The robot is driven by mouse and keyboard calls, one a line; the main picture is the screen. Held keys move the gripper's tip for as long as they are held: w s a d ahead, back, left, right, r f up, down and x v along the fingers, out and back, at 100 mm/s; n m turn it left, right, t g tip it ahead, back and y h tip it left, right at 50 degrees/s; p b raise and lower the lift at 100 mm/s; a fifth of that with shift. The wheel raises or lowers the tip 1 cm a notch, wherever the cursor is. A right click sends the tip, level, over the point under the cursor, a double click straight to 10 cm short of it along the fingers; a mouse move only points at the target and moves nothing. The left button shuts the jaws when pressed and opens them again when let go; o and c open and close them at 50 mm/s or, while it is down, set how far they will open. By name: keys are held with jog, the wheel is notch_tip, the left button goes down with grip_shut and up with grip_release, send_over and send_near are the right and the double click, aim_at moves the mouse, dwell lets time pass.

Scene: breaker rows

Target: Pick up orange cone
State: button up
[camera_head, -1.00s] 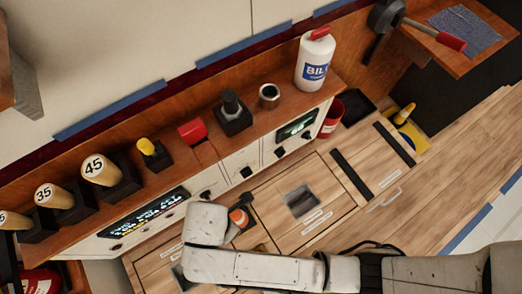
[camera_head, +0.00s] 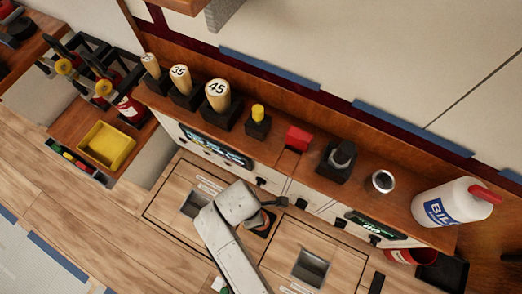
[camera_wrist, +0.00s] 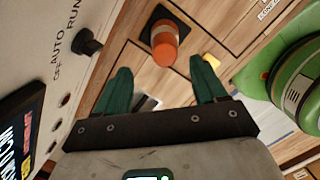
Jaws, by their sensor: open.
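The orange cone (camera_wrist: 165,42), with a paler band and a dark square base, stands on the wooden counter in the wrist view. In the head view the cone (camera_head: 259,221) is partly hidden behind my white arm. My gripper (camera_wrist: 161,82) is open and empty, its two green fingers spread apart. The cone shows beyond the fingertips, roughly in line with the gap between them. It does not appear to be between the fingers. In the head view my arm hides the fingers.
A control panel with a black knob (camera_wrist: 88,44) is on the left in the wrist view. A green rounded object (camera_wrist: 290,75) is on the right.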

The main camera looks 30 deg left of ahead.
jog(key=shift+w+d+f, duration=0.1)
jog(key=shift+d+f, duration=0.15)
jog(key=shift+f, duration=0.65)
jog(key=shift+w+d+f, duration=0.1)
jog(key=shift+d+f, duration=0.1)
jog(key=shift+f, duration=0.75)
jog(key=shift+w+d+f, duration=0.1)
jog(key=shift+d+f, duration=0.15)
jog(key=shift+f, duration=0.65)
jog(key=shift+c, duration=0.5)
grip_shut()
